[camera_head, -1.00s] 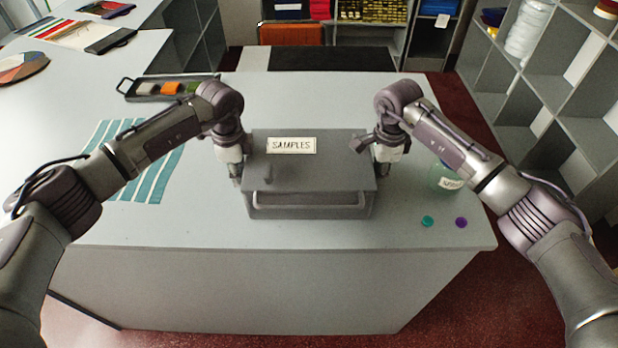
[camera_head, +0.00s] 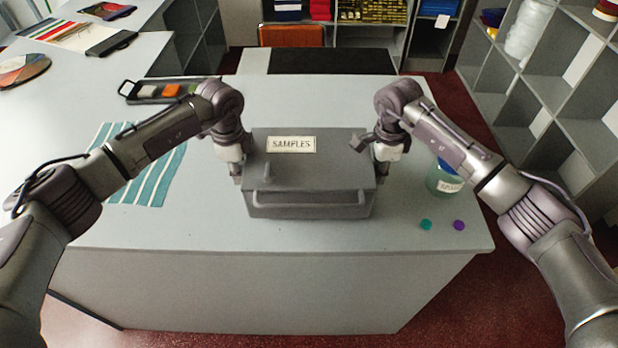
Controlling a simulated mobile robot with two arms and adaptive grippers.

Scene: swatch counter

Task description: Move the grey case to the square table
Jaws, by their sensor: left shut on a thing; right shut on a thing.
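The grey case (camera_head: 318,178) is in the middle of the head view, over the light grey counter (camera_head: 300,236). It is level, with a "SAMPLES" label on its lid and a long handle along its front. My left gripper (camera_head: 237,177) is shut at the case's left side. My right gripper (camera_head: 380,168) is shut at its right side. The fingertips are partly hidden by the wrists and case. Whether a gap lies under the case is hard to see. I cannot pick out a square table for certain.
A striped teal cloth (camera_head: 150,178) and a black tray (camera_head: 150,92) lie left of the case. A jar (camera_head: 443,183) and two small discs, teal (camera_head: 425,224) and purple (camera_head: 459,225), are at the right. Grey shelving (camera_head: 545,95) stands beyond the right edge.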

